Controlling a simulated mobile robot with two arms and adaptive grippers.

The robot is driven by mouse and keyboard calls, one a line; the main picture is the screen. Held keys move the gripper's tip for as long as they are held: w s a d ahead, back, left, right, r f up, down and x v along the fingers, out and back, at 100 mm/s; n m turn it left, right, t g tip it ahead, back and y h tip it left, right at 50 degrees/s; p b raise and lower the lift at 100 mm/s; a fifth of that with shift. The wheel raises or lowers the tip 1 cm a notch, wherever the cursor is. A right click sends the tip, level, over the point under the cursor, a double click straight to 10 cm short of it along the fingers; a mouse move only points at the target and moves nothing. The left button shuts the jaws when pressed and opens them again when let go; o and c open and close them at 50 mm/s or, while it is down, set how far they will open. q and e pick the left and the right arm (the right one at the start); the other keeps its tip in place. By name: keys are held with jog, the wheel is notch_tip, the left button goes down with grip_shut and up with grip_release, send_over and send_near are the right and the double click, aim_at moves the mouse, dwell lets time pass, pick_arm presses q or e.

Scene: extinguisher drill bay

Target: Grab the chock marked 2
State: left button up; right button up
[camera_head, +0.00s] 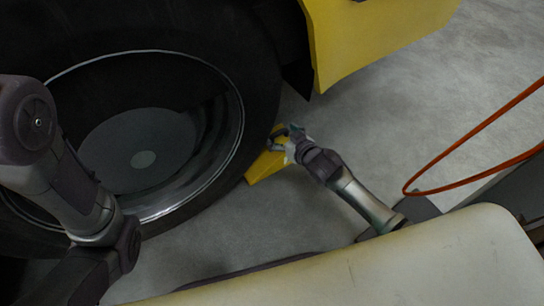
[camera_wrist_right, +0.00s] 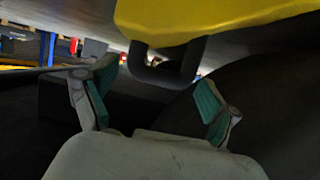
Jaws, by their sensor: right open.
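A yellow chock (camera_head: 264,167) sits on the floor against the tread of a large black tyre (camera_head: 258,85). No number can be read on it. In the right wrist view the chock (camera_wrist_right: 215,15) fills the top, with a dark loop handle (camera_wrist_right: 172,68) hanging below it. My right gripper (camera_head: 284,138) is at the chock in the head view, covering part of it. In the wrist view my right gripper (camera_wrist_right: 156,96) is open, its green-padded fingers apart, with the handle ahead between them. My left arm shows at the left, but its gripper is out of view.
The wheel's grey rim (camera_head: 142,158) is left of the chock. Yellow bodywork (camera_head: 370,35) hangs above the floor behind it. An orange hose (camera_head: 470,131) loops at the right. The grey concrete floor (camera_head: 430,95) is clear between the bodywork and the hose.

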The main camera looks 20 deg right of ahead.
jog(key=shift+c, duration=0.3)
jog(key=c, duration=1.3)
jog(key=shift+w+r, duration=0.1)
jog(key=shift+r, duration=0.1)
jog(key=shift+c, duration=1)
jog(key=shift+r+p, duration=0.15)
jog(key=shift+p, duration=0.15)
